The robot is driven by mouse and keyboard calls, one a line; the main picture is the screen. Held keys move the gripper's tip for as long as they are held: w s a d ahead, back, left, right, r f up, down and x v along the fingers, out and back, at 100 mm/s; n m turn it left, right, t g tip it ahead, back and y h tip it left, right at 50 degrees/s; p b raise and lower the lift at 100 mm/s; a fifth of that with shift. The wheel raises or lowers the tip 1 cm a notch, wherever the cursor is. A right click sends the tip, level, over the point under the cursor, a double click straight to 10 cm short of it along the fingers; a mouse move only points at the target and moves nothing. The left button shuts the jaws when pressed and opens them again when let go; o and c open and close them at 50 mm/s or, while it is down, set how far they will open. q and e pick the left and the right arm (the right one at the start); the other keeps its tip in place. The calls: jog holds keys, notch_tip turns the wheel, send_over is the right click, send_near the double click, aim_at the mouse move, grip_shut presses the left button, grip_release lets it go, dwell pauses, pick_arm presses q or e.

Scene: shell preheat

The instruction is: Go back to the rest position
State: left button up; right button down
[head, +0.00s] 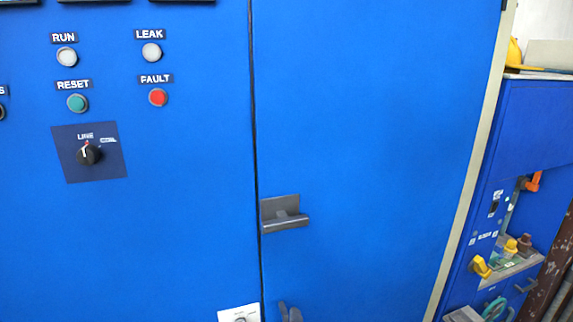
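A tall blue cabinet fills most of the head view. Its left panel (190,220) carries lamps, buttons and a rotary switch, and its right door (370,120) has a grey handle (284,213) near the seam. A small dark grey shape (290,313) shows at the bottom edge, below the handle. It may be the tip of my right gripper, but too little shows to tell its opening or whether it touches the door. My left gripper is not in view.
The LINE rotary switch (89,153) sits below the green RESET button (77,103) and the red FAULT button (158,97). A white plate (239,314) is at the bottom. At right, a blue unit (530,130) has yellow valve handles (480,267) and a yellow helmet (514,53) on top.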

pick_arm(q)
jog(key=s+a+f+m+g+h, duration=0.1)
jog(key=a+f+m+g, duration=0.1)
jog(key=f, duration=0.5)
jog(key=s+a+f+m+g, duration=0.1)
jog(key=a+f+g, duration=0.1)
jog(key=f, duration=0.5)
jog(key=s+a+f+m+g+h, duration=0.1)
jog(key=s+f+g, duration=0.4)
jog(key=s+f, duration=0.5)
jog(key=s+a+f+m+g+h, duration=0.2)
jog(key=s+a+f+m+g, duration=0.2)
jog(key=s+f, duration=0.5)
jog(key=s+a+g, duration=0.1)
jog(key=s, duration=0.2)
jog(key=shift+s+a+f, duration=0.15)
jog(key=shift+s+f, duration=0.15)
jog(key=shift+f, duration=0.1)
